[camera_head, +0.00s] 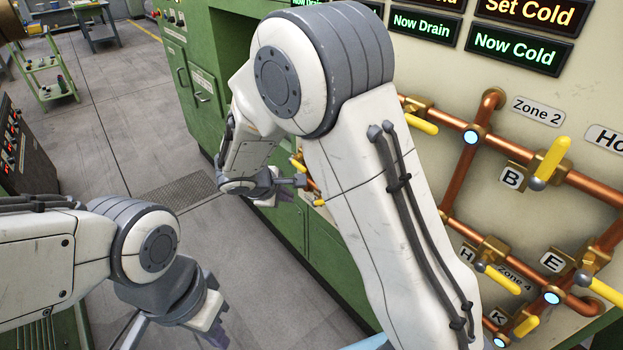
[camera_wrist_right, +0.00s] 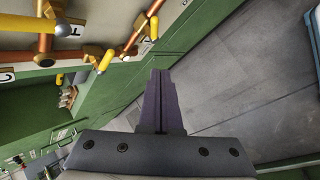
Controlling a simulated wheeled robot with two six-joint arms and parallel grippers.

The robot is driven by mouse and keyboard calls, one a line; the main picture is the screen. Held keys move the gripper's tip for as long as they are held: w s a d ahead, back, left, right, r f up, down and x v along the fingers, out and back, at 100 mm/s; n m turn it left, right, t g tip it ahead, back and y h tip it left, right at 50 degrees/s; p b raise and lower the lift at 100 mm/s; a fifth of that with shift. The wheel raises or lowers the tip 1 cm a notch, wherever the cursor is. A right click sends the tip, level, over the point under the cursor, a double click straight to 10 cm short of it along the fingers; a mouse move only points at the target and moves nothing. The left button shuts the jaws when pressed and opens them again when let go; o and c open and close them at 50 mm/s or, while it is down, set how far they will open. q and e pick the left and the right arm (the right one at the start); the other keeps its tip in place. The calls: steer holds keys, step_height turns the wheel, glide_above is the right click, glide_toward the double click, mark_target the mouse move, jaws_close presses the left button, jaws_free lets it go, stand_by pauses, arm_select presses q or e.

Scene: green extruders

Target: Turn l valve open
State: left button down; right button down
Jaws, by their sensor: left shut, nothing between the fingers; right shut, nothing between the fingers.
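My right gripper (camera_head: 300,182) is shut and empty, its tip close to a short yellow handle (camera_head: 298,164) and copper pipe at the panel's left; I cannot tell whether they touch. No label in the head view reads L; my right arm covers part of the panel. My left gripper (camera_head: 215,325) is shut and empty, low over the floor.
Valves labelled B (camera_head: 513,177), H (camera_head: 467,253), E (camera_head: 553,261) and K (camera_head: 498,317) sit on copper pipes at right. Green cabinets (camera_head: 195,85) stand behind my right arm. The grey floor (camera_head: 120,110) at left is open. A green cart (camera_head: 50,75) stands far left.

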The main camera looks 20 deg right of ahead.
glide_toward(317, 203)
step_height(317, 203, down, 3)
steer(key=w, duration=0.2)
steer(key=shift+d+f+p, duration=0.2)
steer(key=shift+d+f, duration=0.15)
steer(key=shift+d, duration=0.35)
steer(key=shift+d+f+p, duration=0.2)
steer(key=shift+d+f, duration=0.15)
steer(key=shift+d, duration=0.3)
